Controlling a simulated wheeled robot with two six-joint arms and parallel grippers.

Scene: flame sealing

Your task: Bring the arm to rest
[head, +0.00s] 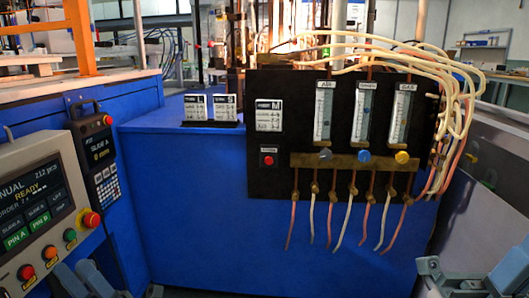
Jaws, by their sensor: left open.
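My left gripper (80,276) shows at the bottom left edge, cut off by the frame. Its grey fingers are apart, with nothing seen between them. It is in front of the blue cabinet and below the control panel, and I see it touching nothing. Grey parts of my own arm show at the bottom right edge. I cannot make out the right gripper's jaws there.
A control panel (40,205) with a screen and coloured buttons stands at the left. A black gas panel (268,165) with flow meters, knobs and hanging hoses is on the blue cabinet (190,215). A bright flame area (300,43) is behind it.

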